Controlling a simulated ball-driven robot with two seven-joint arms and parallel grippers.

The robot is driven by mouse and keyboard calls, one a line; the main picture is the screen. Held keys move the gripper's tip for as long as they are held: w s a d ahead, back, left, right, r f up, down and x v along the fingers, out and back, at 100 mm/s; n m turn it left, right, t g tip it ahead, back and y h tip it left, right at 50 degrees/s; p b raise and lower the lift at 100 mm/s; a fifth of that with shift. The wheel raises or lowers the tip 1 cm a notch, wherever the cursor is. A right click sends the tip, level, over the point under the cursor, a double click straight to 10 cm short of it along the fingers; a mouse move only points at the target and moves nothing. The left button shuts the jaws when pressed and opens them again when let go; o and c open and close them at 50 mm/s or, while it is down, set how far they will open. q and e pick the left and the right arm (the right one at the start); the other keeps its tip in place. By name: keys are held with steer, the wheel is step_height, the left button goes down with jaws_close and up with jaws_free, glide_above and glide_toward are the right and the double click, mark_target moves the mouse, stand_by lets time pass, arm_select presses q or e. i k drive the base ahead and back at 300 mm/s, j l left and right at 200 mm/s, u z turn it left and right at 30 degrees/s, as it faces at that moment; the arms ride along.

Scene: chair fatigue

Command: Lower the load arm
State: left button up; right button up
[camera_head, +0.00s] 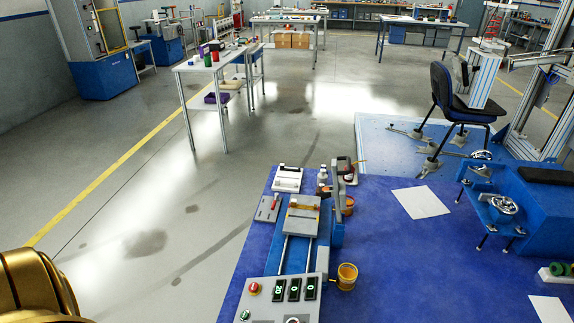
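A dark blue office chair (441,90) stands on a light blue platform in the fatigue rig at the upper right. A white-and-blue upright block (485,80) rises at its seat, with a red coiled part (491,28) above it. A grey horizontal arm (535,60) reaches left from the rig's metal frame (540,95) toward this block. I cannot tell for sure which of these parts is the load arm, or whether it touches the seat. A gold rounded link of my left arm shows at the lower left; neither gripper is in view.
A blue bench (380,280) fills the front, holding a control panel (285,298) with buttons and lit displays, a yellow cup (347,276) and white sheets (420,202). A white work table (215,62) stands at left. The grey floor between is open.

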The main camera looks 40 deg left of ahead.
mark_target(339, 191)
steer(key=i+l+u, duration=0.2)
steer(key=u, duration=0.15)
steer(key=i+l+u, duration=0.15)
steer(key=l+u, duration=0.2)
steer(key=i+l+u, duration=0.15)
steer(key=l+u, duration=0.2)
steer(key=i+l+u, duration=0.1)
steer(key=l+u, duration=0.25)
